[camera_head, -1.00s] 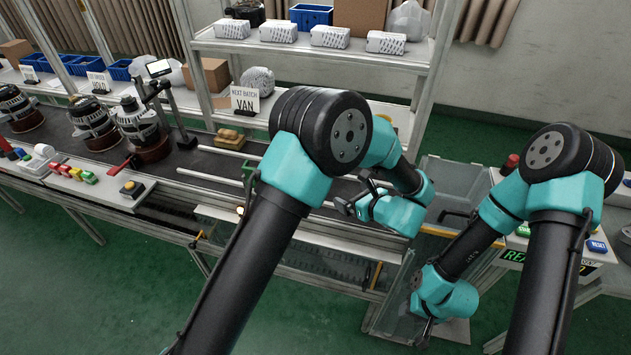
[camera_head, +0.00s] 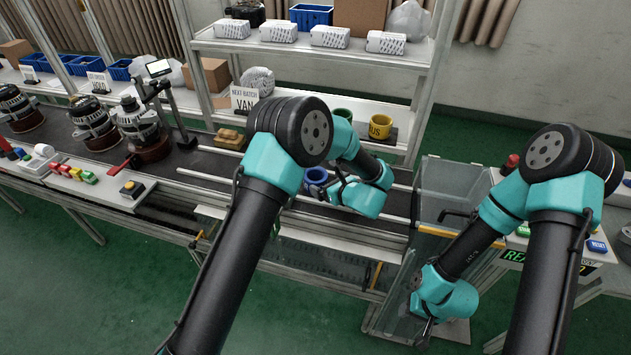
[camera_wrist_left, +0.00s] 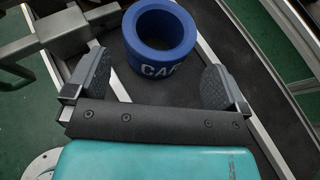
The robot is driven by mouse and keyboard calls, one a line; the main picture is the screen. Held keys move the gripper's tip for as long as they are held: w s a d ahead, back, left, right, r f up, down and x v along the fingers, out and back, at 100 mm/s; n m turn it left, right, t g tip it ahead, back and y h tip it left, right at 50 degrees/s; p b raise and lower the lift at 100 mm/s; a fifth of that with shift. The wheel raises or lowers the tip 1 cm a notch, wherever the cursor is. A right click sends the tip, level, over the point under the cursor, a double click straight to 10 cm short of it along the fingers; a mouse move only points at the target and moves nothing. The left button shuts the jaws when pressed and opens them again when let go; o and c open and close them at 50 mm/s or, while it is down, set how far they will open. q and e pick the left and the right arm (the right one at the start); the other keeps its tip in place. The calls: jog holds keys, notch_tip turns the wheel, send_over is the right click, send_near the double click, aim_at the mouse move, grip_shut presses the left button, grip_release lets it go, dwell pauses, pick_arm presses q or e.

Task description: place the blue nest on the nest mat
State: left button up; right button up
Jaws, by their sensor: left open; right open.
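The blue nest (camera_head: 316,176), a ring with white lettering, stands upright on the dark surface between pale rails. It also shows in the left wrist view (camera_wrist_left: 150,60), at the top middle. My left gripper (camera_head: 334,188) is open, just right of the nest in the head view. In the left wrist view its two fingers (camera_wrist_left: 155,82) are spread, with the nest ahead of and between them; contact cannot be made out. My right gripper (camera_head: 425,335) hangs low at the right, open and empty. I cannot pick out the nest mat with certainty.
Several alternators (camera_head: 140,122) stand on the line at left. A clear-walled bin (camera_head: 447,185) stands right of the line.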

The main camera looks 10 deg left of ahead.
aim_at(322, 180)
pick_arm(q)
jog(key=shift+r+x, duration=0.2)
jog(key=shift+x, duration=2.4)
jog(key=shift+a, duration=0.1)
jog(key=c, duration=0.9)
jog(key=shift+r, duration=0.15)
